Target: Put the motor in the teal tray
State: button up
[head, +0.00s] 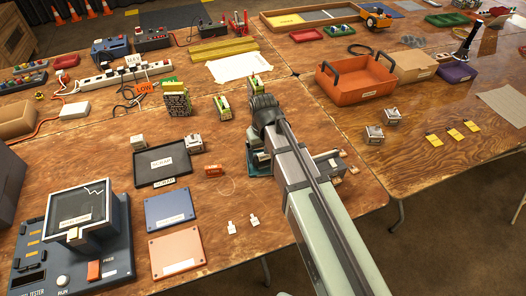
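My gripper (256,86) is at the end of my arm over the middle of the wooden table. Its fingers are too small and covered to read, and a small yellow-green block shows right at its tip; whether it is held I cannot tell. A teal piece (258,160), possibly the teal tray, shows beside my arm and is largely hidden by it. No motor can be named for certain. Small silver labelled blocks stand on the right table (375,134) and by the black scrap tray (193,144).
The black scrap tray (162,167), blue plate (170,208) and orange plate (177,250) lie left of my arm. A tester box (75,235) stands front left. An orange handled tray (355,85) is at right. Power strips and cables lie at back left.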

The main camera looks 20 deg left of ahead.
aim_at(263, 154)
jog(key=shift+o, duration=1)
jog(key=shift+r, duration=0.1)
notch_tip(263, 154, up, 12)
dwell(0.5)
